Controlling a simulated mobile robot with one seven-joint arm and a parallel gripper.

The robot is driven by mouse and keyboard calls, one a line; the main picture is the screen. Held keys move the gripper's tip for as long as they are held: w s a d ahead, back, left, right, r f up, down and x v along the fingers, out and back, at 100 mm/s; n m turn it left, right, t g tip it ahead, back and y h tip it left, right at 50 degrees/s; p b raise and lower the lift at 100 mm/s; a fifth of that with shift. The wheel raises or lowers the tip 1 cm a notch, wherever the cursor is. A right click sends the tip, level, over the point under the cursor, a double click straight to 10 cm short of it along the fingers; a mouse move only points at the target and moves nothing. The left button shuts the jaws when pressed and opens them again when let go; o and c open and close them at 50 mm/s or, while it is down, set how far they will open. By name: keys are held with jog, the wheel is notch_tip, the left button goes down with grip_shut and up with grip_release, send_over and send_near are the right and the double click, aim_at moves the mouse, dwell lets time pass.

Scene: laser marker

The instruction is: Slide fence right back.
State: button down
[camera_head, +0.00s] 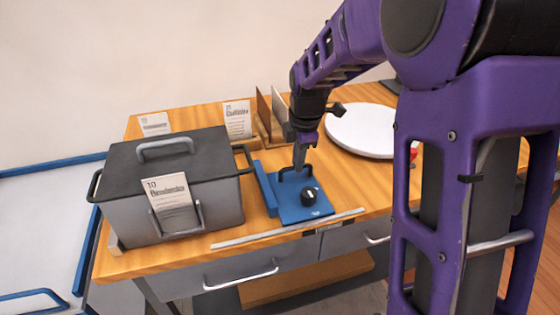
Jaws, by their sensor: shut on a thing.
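A blue fixture (297,205) sits on the wooden bench near its front edge, right of the grey box. A raised blue bar (265,190) runs along its left side; it looks like a fence. A black arched handle (286,175) stands at the back of the blue plate, and a black round knob (309,196) with a pale mark is in front of it. My gripper (299,167) points down at the handle and is shut on it. The fingers hide part of the handle, and their exact contact is too small to see.
A grey lidded box (170,200) with a card stands left of the fixture. Upright panels (270,112) in a wooden rack and a card (238,119) stand behind. A white round disc (362,130) lies back right. A metal strip (288,229) lies along the bench's front edge.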

jog(key=d, duration=0.1)
jog(key=w+d, duration=0.1)
jog(key=d, duration=0.2)
jog(key=shift+w+d+r, duration=0.1)
jog(key=shift+w+d, duration=0.15)
jog(key=shift+d, duration=0.15)
jog(key=c, duration=0.9)
grip_release()
jog(key=shift+s+r+p, duration=0.1)
jog(key=shift+r+p, duration=0.1)
jog(key=shift+p, duration=0.1)
jog(key=s+r+p, duration=0.1)
jog(key=r, duration=0.4)
jog(key=s+r, duration=0.1)
jog(key=r, duration=0.5)
jog(key=s+d+r+p, duration=0.1)
jog(key=r, duration=0.4)
jog(key=shift+s+r+p, duration=0.1)
jog(key=shift+r+p, duration=0.2)
jog(key=shift+p, duration=0.05)
